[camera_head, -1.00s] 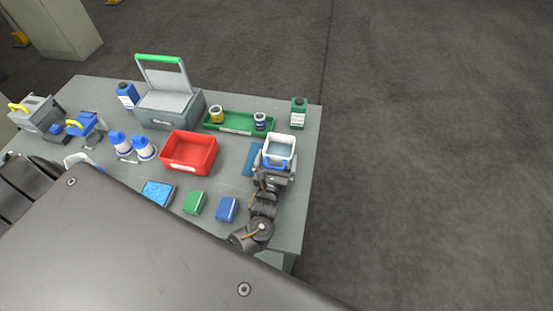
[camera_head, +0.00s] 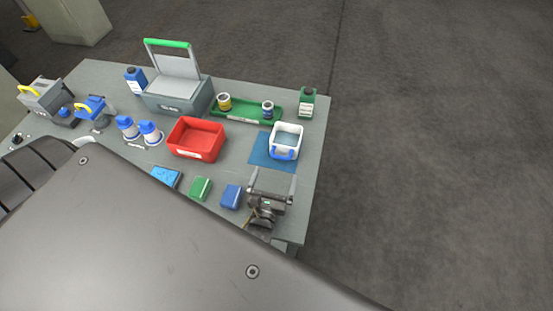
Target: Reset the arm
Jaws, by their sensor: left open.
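My left gripper (camera_head: 272,180) is near the right front of the grey table (camera_head: 230,170). Its two fingers are spread apart, point toward the back of the table, and have nothing between them. A white bin (camera_head: 287,129) with a blue handle at its front stands on a blue mat (camera_head: 262,150), beyond the fingertips and apart from them. Most of the arm behind this gripper is hidden by my own body. My right gripper does not show.
A red bin (camera_head: 197,153) stands left of the mat. Blue and green blocks (camera_head: 201,188) lie close left of the gripper. A green tray (camera_head: 245,115) with two cans, a green bottle (camera_head: 307,102) and a grey lidded box (camera_head: 178,97) stand farther back. Right of the table is bare floor.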

